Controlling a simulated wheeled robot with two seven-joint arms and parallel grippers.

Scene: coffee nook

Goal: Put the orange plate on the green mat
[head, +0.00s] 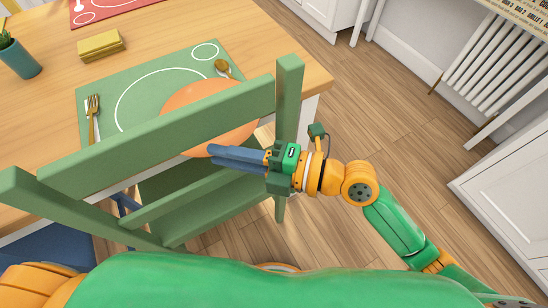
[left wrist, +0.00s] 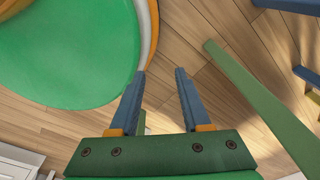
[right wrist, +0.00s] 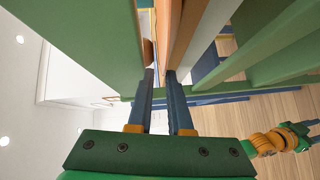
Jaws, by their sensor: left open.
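The orange plate (head: 203,102) shows behind the green chair's top rail in the head view. It overlaps the near right part of the green mat (head: 150,75) and reaches out past the table's near edge; whether it touches the mat is hidden. My left gripper (left wrist: 160,75) is open and empty above the floor.
The green chair (head: 160,140) stands against the table's near side, close around my right gripper. A fork (head: 93,115) and a spoon (head: 223,67) lie on the mat. A yellow block (head: 100,45), a potted plant (head: 20,60) and a red mat (head: 100,8) are farther back.

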